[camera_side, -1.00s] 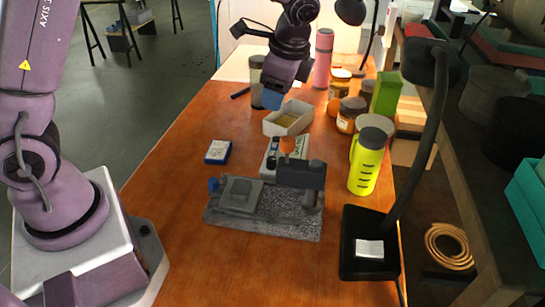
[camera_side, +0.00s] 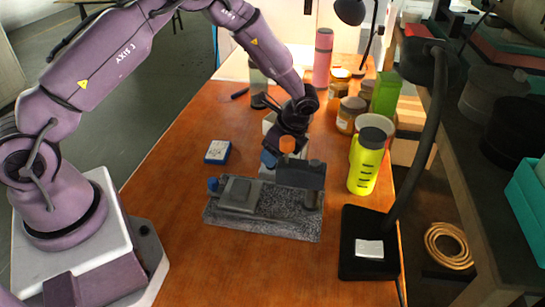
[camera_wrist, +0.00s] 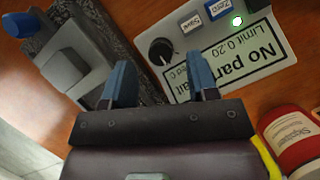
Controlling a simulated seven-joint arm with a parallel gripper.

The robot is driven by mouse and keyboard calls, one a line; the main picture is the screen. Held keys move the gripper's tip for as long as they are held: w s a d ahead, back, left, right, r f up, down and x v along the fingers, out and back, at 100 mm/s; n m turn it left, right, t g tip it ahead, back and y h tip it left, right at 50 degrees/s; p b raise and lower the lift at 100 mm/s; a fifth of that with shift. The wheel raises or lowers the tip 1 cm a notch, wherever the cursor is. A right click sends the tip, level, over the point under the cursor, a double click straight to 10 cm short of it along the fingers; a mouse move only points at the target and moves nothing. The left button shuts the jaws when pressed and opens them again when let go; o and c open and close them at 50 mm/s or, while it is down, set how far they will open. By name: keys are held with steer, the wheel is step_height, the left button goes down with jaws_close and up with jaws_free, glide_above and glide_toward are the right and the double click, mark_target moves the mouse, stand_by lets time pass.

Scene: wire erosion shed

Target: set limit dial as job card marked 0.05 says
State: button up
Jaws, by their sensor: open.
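The readout box (camera_wrist: 190,17) shows in the wrist view with a black round dial (camera_wrist: 160,50), a "Save" and a "Zero" button and a lit green lamp. Its screen (camera_wrist: 240,58) reads "No part" and "Limit 0.20", with a lower line partly hidden by a finger. My gripper (camera_wrist: 162,82) is open and empty, its blue fingertips apart on either side of the dial's line, seemingly short of it. In the side view my gripper (camera_side: 268,158) hangs over the box, which is mostly hidden. I cannot make out a job card marked 0.05.
A gauge stand with granite base (camera_side: 262,223) and dark arm (camera_side: 300,176) stands just in front of the box. A blue-white pack (camera_side: 217,152) lies left, a yellow bottle (camera_side: 366,160) and jars right. A black lamp (camera_side: 373,215) stands front right. The table's left front is clear.

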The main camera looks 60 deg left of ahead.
steer(key=shift+x, duration=1.35)
steer(key=c, duration=0.9)
steer(key=shift+n, duration=0.4)
steer(key=n+g+h, duration=0.1)
steer(key=n, duration=0.2)
steer(key=shift+w+n, duration=0.1)
steer(key=shift+n, duration=0.3)
steer(key=shift+n+g+h, duration=0.6)
steer(key=shift+n+h, duration=0.1)
steer(key=shift+n, duration=1.5)
